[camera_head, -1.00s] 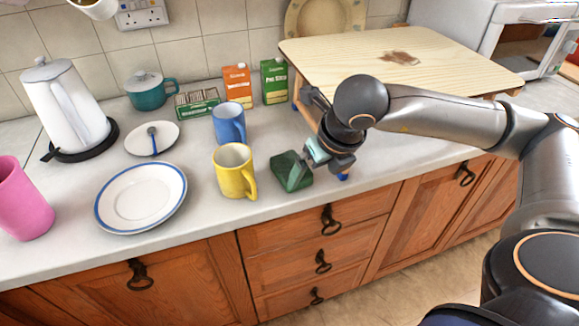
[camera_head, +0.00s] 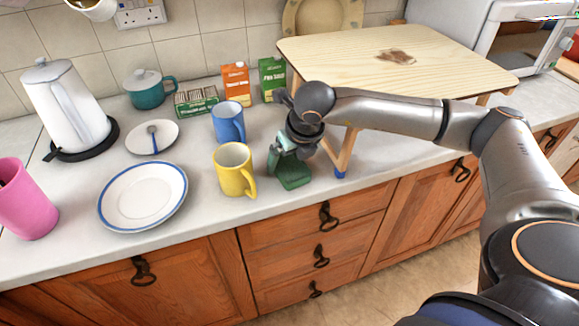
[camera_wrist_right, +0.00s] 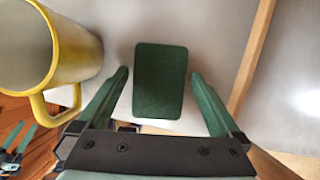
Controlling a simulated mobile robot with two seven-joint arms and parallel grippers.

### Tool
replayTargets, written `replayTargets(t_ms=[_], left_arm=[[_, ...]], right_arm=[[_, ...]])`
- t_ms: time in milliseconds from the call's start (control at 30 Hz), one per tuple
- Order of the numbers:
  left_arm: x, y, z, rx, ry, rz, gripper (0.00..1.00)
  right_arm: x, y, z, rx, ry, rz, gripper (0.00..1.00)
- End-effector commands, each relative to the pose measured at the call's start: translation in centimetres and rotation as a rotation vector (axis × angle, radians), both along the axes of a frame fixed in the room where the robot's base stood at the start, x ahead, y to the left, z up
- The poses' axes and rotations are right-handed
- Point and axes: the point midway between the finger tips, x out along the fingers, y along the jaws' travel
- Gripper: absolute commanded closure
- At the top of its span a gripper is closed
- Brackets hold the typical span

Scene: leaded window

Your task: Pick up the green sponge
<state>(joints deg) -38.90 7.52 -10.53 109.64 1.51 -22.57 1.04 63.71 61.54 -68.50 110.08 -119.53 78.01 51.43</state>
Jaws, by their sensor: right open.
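The green sponge (camera_head: 293,177) lies flat on the counter near its front edge, just right of the yellow mug. In the right wrist view the sponge (camera_wrist_right: 160,82) sits between the two green fingers, with a gap on each side. My right gripper (camera_head: 283,165) is open and empty, pointing down at the sponge from above; its open fingers also show in the right wrist view (camera_wrist_right: 161,82). The gripper hides part of the sponge in the head view.
The yellow mug (camera_head: 233,168) stands close to the left, its handle towards the sponge. A blue mug (camera_head: 228,122) is behind it. A wooden raised board (camera_head: 400,60) stands at right, its leg (camera_head: 343,152) near the gripper. Cartons (camera_head: 236,84) stand behind.

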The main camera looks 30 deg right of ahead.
Motion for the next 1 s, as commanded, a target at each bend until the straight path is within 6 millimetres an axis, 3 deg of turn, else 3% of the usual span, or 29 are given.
replayTargets(t_ms=[1000], left_arm=[[0.0,0.0,-1.0,-0.001,0.000,0.001,0.50]], right_arm=[[0.0,0.0,-0.6,0.001,-0.001,0.000,0.00]])
